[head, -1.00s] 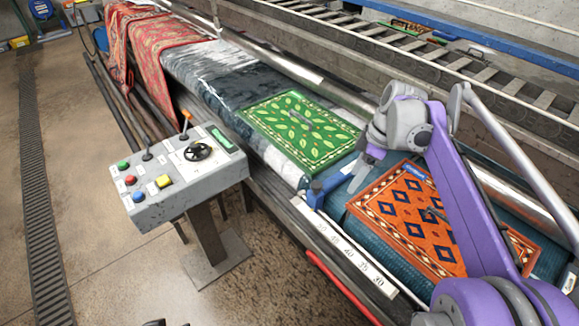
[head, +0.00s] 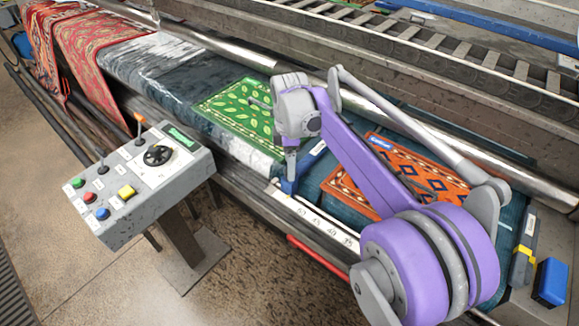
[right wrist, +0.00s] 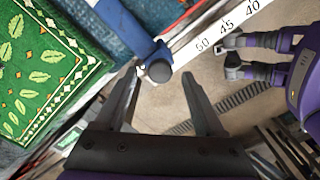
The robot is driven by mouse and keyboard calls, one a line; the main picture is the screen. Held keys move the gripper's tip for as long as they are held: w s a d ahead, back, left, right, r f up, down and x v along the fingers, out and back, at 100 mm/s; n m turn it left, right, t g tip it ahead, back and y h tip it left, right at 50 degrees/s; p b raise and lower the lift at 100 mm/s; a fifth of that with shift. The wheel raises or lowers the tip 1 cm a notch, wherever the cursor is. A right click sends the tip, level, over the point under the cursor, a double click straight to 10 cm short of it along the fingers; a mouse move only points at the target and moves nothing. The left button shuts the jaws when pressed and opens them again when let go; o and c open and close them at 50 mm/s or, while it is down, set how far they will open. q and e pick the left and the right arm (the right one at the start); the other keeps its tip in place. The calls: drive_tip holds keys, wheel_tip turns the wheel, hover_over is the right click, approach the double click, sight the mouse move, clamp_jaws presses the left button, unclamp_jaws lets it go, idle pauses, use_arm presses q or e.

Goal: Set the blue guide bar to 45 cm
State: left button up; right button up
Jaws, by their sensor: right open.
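The blue guide bar (head: 289,186) lies across the machine bed beside the green leaf-pattern rug (head: 238,109). Its front end is by the white scale (head: 322,226). In the right wrist view the blue bar (right wrist: 128,27) ends in a dark round knob (right wrist: 159,70), on the higher side of the 50 mark and away from 45. My right gripper (head: 291,172) points down over that end. In the right wrist view its fingers (right wrist: 160,82) are open, one on each side below the knob, apparently not holding it. My left gripper (right wrist: 233,54) shows there beyond the scale, its fingers apart.
An orange diamond-pattern rug (head: 409,169) lies right of the bar. A grey control box (head: 133,187) with buttons and levers stands in front. A red rail (head: 318,250) runs along the front edge. A metal roller (head: 460,150) runs behind the rugs.

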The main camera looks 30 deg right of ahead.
drive_tip(key=shift+f, duration=0.7)
clamp_jaws()
idle(1.0)
